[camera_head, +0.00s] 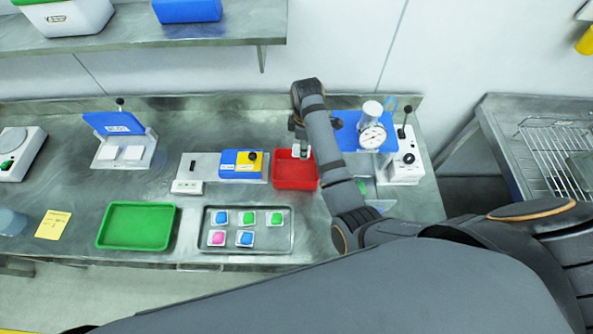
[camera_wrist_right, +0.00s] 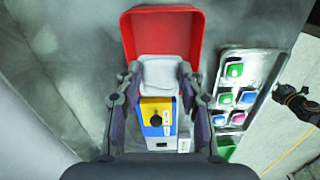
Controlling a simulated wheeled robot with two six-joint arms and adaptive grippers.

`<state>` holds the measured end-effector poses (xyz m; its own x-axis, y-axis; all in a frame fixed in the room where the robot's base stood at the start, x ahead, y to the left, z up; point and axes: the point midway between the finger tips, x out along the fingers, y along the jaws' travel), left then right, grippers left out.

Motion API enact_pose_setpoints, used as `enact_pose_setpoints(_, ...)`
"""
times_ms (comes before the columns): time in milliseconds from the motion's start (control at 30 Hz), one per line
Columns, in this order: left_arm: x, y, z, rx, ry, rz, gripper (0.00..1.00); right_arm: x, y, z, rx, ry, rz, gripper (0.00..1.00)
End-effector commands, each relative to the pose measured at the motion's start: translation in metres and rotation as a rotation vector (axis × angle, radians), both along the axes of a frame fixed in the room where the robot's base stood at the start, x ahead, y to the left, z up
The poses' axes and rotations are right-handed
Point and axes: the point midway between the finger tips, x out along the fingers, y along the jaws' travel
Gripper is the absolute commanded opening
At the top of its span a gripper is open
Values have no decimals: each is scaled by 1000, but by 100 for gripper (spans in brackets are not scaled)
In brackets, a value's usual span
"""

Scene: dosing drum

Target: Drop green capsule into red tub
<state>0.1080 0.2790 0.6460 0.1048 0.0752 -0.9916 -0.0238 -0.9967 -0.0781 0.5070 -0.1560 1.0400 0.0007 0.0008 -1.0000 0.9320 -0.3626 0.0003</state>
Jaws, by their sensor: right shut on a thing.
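My right gripper (camera_wrist_right: 159,78) is shut on a pale, whitish piece (camera_wrist_right: 160,72). No green shows on this piece from here, so I cannot tell its front colour. The red tub (camera_head: 283,183) stands on the bench at centre, and my right gripper (camera_head: 299,148) is over its back right part. In the right wrist view the tub (camera_wrist_right: 128,38) opens behind the held piece. Two green capsules (camera_head: 247,218) (camera_head: 275,218) lie in the metal tray.
The metal tray (camera_head: 286,246) also holds blue and pink capsules. A green tray (camera_head: 137,204) is left of it. A blue and yellow box (camera_head: 232,164) stands left of the tub. A dark jointed part (camera_wrist_right: 297,102) shows at the wrist view's right edge.

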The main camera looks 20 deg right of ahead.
Motion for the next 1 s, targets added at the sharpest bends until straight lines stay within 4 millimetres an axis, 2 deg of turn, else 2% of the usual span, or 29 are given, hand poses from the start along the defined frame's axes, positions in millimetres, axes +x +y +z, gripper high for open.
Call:
enact_pose_setpoints(200, -3, 0, 0, 0, 6, 0, 40, 0, 0, -20, 0, 2, 0, 30)
enact_pose_setpoints(500, -3, 0, 0, -1, 6, 0, 40, 0, 0, -22, 0, 0, 0, 30)
enact_pose_setpoints(533, -3, -1, 0, -1, 6, 0, 40, 0, 0, -22, 0, 0, 0, 41)
enact_pose_setpoints(700, -3, -1, 0, -1, 5, 0, 40, 0, 0, -22, 0, 0, 0, 64)
enact_pose_setpoints(1000, -2, -1, 0, -1, 3, 1, 40, 0, 0, -21, 0, 0, 0, 64)
